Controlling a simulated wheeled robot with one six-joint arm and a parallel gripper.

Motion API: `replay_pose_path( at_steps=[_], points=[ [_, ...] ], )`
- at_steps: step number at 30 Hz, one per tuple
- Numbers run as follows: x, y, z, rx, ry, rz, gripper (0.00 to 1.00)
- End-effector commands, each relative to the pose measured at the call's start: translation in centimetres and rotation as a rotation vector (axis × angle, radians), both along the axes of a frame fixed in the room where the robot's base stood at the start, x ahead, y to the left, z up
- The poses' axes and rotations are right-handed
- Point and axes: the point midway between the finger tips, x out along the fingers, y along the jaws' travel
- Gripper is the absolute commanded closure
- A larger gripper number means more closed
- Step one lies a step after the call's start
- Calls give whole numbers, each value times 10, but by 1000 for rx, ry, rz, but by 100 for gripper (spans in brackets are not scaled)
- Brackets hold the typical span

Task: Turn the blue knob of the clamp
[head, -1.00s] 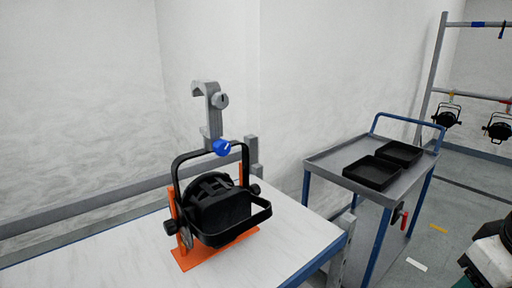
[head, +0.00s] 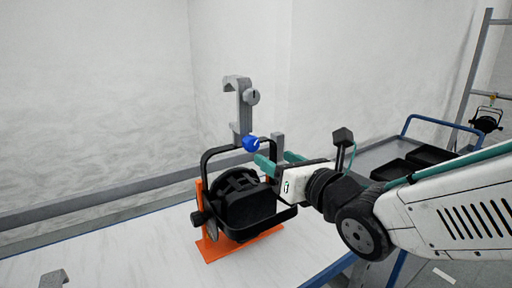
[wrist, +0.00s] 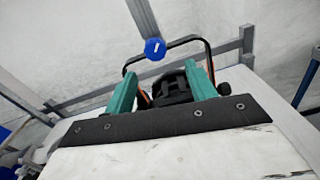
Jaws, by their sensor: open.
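The blue knob (head: 251,143) sits at the foot of the grey hook clamp (head: 239,104), above the black yoke of the par can (head: 241,205). The can rests in an orange stand (head: 240,247) on the white table. My gripper (head: 279,159) is open, with its green fingers just right of the knob and slightly lower, apart from it. In the wrist view the knob (wrist: 155,48) shows beyond the fingertips, roughly centred between the two green fingers (wrist: 163,78). A pale mark on the knob's face is visible. Nothing is between the fingers.
The white table (head: 100,255) has free room left of the stand. A grey rail (head: 100,202) runs behind it. A cart with black trays (head: 398,168) stands at the right, partly hidden by my arm. A rack with another lamp (head: 486,121) is at the far right.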

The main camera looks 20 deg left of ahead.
Motion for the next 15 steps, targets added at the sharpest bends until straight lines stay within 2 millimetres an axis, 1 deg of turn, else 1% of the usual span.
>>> replay_pose_path(
  at_steps=[2,5,12,15],
  points=[
    [-1,8,1,-11,-37,15,44],
    [6,17,1,-14,-48,17,44],
    [31,46,1,-13,-46,17,44],
    [40,55,2,-12,-46,16,44]
  ],
)
